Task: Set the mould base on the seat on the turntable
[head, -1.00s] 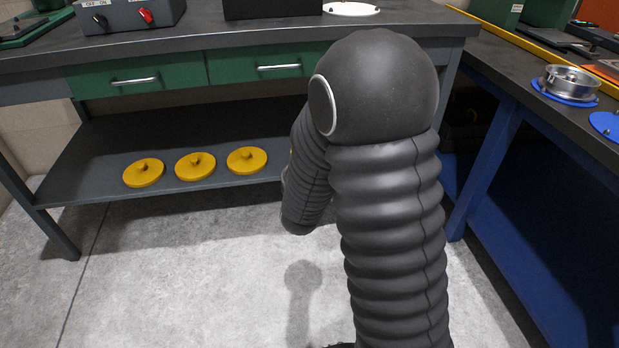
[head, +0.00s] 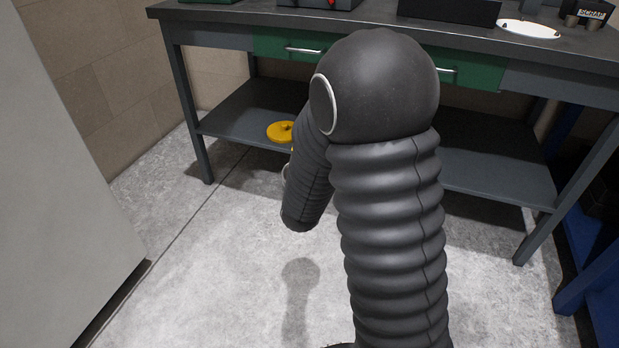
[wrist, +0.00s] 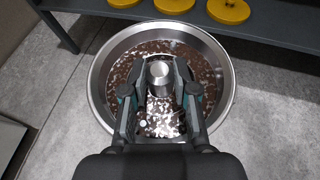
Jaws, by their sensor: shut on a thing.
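In the wrist view the mould base (wrist: 216,115) is a round metal pan with a raised rim and a central metal post. Brown and white speckled material covers its floor. My gripper (wrist: 161,78) is shut on the post, with a finger on each side, and the pan hangs above the grey floor, looking roughly level. A white round plate (head: 528,29) lies on the grey bench top at the back right.
A grey bench (head: 470,30) with green drawers and a lower shelf (head: 480,165) stands ahead. Yellow discs (wrist: 229,10) lie on the shelf, one (head: 281,131) partly behind my arm. A tall pale panel (head: 65,180) stands at left. A SCRAP box (head: 590,12) is at right. Floor between is clear.

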